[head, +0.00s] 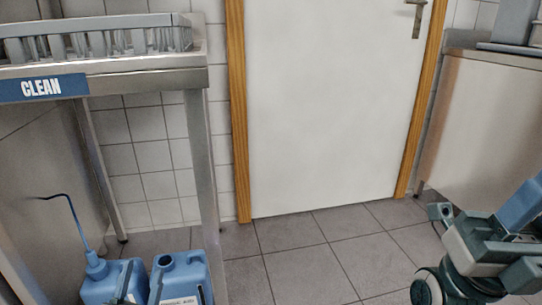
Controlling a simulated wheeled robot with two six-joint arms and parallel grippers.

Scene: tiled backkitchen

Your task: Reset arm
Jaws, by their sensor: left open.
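A metal rack table (150,72) with a blue CLEAN sign (42,88) stands at left. Blue canisters (180,280) stand below it, one with a thin spout. A white door (330,100) is shut behind. A steel counter (480,120) is at right. The middle floor (310,255) is clear.

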